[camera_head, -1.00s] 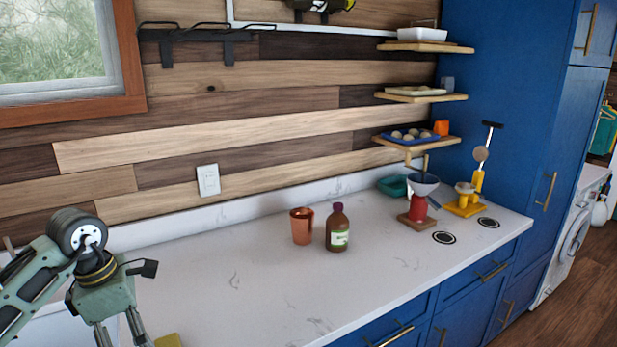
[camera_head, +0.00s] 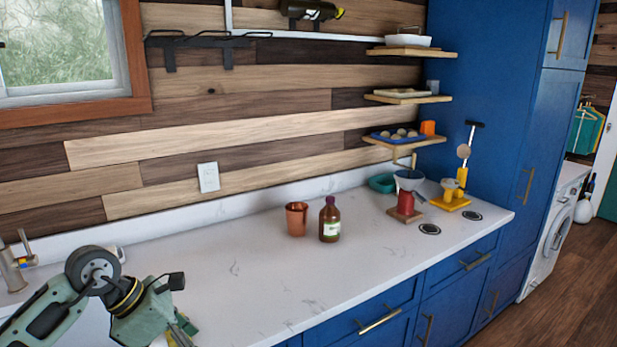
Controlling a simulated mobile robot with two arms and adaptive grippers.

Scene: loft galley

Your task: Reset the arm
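My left arm comes in at the lower left of the head view. Its green gripper (camera_head: 178,335) is tilted down over the front left part of the counter (camera_head: 250,290). Its fingers are small and partly cut off by the bottom edge, so I cannot tell whether they are open or shut, or whether they hold anything. A small yellow patch (camera_head: 160,341) shows beside the fingers, mostly hidden. My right gripper is not in view.
A copper cup (camera_head: 297,219) and a brown bottle (camera_head: 330,220) stand upright mid-counter. A red-based item (camera_head: 405,204), a yellow stand (camera_head: 450,202) and a teal bowl (camera_head: 382,183) are at the right end. A faucet (camera_head: 12,268) is at far left. The counter between is clear.

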